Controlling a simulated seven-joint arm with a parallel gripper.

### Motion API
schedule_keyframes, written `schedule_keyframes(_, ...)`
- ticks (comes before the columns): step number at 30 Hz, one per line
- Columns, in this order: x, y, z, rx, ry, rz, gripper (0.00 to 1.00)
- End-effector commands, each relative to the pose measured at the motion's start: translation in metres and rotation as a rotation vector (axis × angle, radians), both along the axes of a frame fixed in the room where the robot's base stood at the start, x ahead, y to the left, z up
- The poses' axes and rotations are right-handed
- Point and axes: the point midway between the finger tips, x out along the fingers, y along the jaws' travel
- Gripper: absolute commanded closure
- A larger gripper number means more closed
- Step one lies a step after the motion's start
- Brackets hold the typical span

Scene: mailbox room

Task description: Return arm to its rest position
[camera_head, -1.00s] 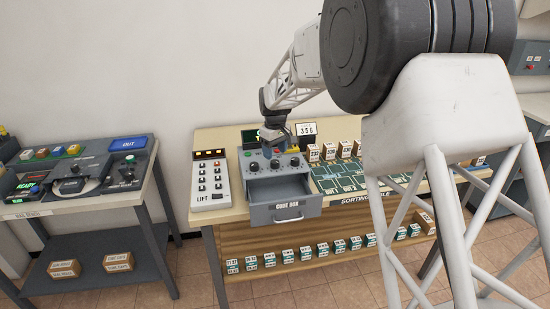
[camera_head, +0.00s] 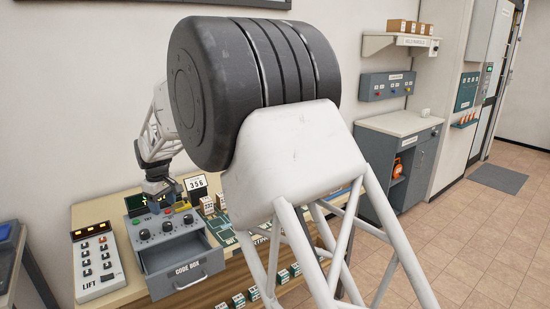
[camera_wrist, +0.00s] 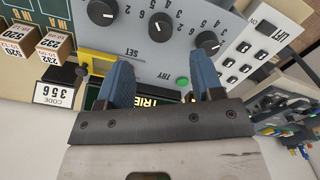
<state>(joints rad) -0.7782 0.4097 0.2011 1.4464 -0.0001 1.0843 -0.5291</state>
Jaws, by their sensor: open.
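My gripper (camera_head: 158,188) hangs above the back part of the grey code box in the head view, at the end of my white arm. In the wrist view its two blue fingers (camera_wrist: 165,85) are apart with nothing between them, over the code box panel with its black dials and green button (camera_wrist: 183,81). The code box (camera_head: 171,247) stands on the sorting table with its drawer (camera_head: 185,281) pulled out. The visible part of the drawer looks empty. A code card reading 356 (camera_head: 195,183) stands behind the box. My upper arm hides much of the table.
The LIFT panel (camera_head: 97,262) lies left of the code box. Small numbered boxes (camera_head: 207,205) stand to its right. A grey cabinet (camera_head: 408,150) and a wall shelf (camera_head: 399,39) are further right. Open tiled floor (camera_head: 470,240) lies at the right.

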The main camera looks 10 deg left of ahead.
Motion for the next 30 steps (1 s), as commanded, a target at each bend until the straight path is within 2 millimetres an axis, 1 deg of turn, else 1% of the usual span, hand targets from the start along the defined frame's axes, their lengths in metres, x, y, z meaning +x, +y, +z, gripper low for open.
schedule_keyframes(5,0.002,-0.016,0.009,0.003,-0.004,-0.022,0.39)
schedule_keyframes(8,0.005,-0.036,0.019,0.007,-0.008,-0.050,0.39)
schedule_keyframes(11,0.006,-0.062,0.032,0.012,-0.013,-0.089,0.39)
schedule_keyframes(16,0.006,-0.119,0.056,0.021,-0.024,-0.171,0.39)
schedule_keyframes(20,0.002,-0.164,0.074,0.029,-0.033,-0.236,0.39)
schedule_keyframes(24,-0.006,-0.212,0.091,0.036,-0.042,-0.306,0.39)
schedule_keyframes(26,-0.010,-0.232,0.097,0.039,-0.046,-0.336,0.39)
schedule_keyframes(30,-0.023,-0.277,0.111,0.047,-0.056,-0.406,0.39)
